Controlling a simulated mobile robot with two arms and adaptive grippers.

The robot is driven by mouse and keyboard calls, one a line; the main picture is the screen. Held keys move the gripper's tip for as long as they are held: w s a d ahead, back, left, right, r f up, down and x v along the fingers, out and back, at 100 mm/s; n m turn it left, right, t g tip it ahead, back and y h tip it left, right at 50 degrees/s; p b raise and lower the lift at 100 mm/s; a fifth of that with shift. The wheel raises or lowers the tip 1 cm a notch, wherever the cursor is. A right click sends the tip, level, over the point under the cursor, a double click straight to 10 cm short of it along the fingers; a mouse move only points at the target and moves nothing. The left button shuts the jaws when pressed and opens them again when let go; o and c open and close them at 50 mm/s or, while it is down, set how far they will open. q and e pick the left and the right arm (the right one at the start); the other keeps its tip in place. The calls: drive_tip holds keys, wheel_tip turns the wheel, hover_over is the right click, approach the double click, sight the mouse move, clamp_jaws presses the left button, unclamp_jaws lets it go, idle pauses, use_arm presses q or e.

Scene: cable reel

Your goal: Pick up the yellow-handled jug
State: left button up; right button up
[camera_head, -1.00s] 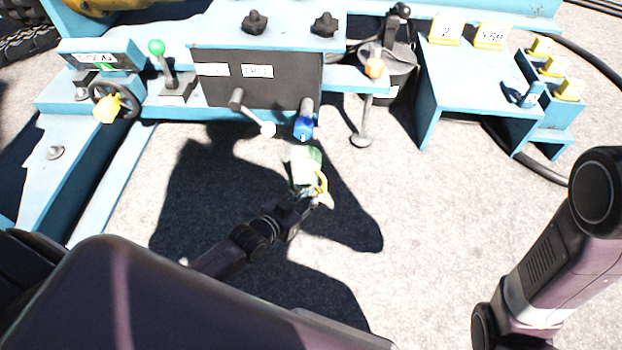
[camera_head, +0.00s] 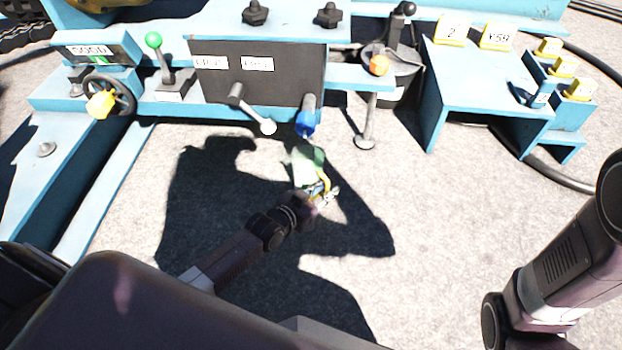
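The jug (camera_head: 307,163) is pale green with a yellow handle (camera_head: 324,185) on its near right side. It is below the blue-ended spout on the dark panel, over the shadowed ground. It looks slightly tilted; I cannot tell whether it touches the ground. My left gripper (camera_head: 322,194) reaches in from the lower left and is at the handle. Its fingers are small and partly hidden, so its grip on the handle is unclear. My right arm shows at the right edge, but its gripper is out of view.
A blue spout (camera_head: 305,124) hangs just above the jug, beside a white-knobbed lever (camera_head: 267,127). A blue table (camera_head: 480,85) and a handwheel (camera_head: 122,97) flank the area. Ground right of the jug is clear.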

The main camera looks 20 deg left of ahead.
use_arm(q)
clamp_jaws()
idle(0.3)
drive_tip(key=shift+r, duration=0.25)
